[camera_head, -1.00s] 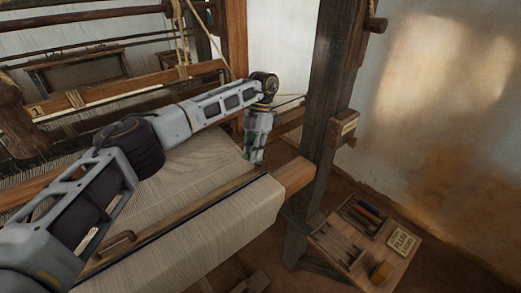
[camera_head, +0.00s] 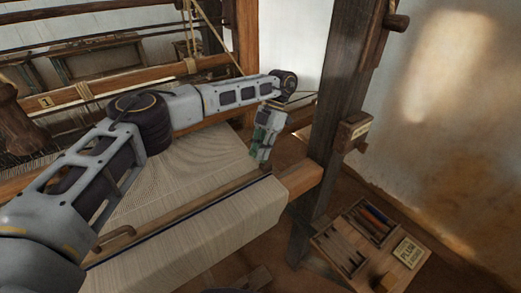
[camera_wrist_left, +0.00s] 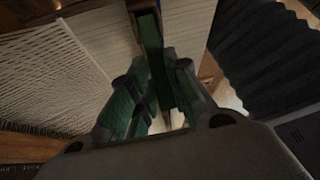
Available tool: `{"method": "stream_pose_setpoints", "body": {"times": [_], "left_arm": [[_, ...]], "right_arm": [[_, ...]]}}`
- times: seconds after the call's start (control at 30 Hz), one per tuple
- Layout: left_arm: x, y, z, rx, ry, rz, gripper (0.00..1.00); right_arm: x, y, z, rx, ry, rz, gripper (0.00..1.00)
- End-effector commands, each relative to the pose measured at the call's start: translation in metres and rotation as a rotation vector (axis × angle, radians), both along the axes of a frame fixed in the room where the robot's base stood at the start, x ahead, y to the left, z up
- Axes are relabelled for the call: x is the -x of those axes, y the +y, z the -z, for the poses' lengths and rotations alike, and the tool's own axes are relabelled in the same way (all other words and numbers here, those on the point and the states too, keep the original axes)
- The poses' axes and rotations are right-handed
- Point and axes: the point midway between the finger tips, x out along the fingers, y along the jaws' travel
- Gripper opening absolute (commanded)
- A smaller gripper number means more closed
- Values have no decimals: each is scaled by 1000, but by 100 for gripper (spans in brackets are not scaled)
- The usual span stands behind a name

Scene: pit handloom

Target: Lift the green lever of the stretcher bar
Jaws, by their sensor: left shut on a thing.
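My left gripper (camera_head: 261,160) points down at the right end of the wooden stretcher bar (camera_head: 190,212), which lies across the pale woven cloth (camera_head: 225,222). In the left wrist view, the green lever (camera_wrist_left: 152,45) comes in from the top between the two green-padded fingers of my left gripper (camera_wrist_left: 165,100). The fingers are shut on the lever. In the head view the fingers hide most of the lever, so I cannot tell its angle there. My right gripper is not in view.
A thick dark post (camera_head: 340,110) stands just right of the gripper. A wooden tray (camera_head: 350,238) with coloured items and a sign (camera_head: 407,252) are low at the right. Pale warp threads (camera_wrist_left: 45,75) spread at the left of the wrist view.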

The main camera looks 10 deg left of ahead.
Motion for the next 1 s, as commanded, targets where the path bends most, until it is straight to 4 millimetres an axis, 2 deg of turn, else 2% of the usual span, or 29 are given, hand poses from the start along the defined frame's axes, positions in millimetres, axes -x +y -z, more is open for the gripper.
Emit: {"method": "stream_pose_setpoints", "body": {"times": [0.17,0.2,0.37,0.77,1.0], "left_arm": [[0,-1,0,2,-1,1,0],[0,-1,0,2,-1,1,20],[0,-1,0,1,-1,1,39],[-1,-1,-1,0,0,0,39],[-5,-3,-9,-1,0,1,39]], "right_arm": [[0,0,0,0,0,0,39],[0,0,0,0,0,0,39],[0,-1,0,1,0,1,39],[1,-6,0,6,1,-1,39],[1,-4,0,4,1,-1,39]]}}
